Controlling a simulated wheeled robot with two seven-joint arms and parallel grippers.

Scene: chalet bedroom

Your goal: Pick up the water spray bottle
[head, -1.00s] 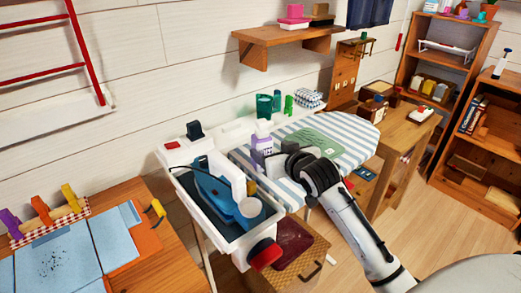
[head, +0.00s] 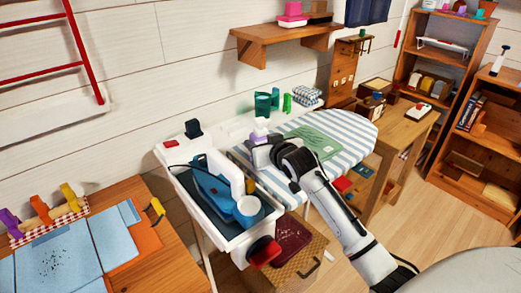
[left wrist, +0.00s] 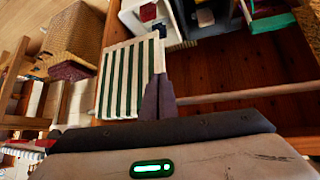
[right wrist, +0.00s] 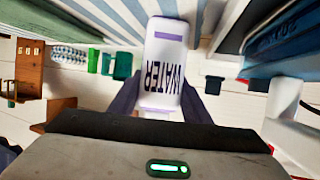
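The water spray bottle (head: 261,137) is white with purple parts and stands at the near left end of the striped ironing board. In the right wrist view its side with the word WATER (right wrist: 163,62) fills the space between the fingers. My right gripper (head: 262,153) is around the bottle's body, one finger on each side. Whether both fingers press on it is not clear. In the head view the gripper hides the bottle's lower part. My left gripper (left wrist: 158,93) shows only in the left wrist view, with its fingers together and nothing between them.
The striped ironing board (head: 345,130) carries a folded green cloth (head: 310,140). A white tray (head: 232,240) with a blue iron-like item (head: 212,188) stands close on the left. Green containers (head: 266,102) are behind the bottle. A wooden table (head: 412,128) is at right.

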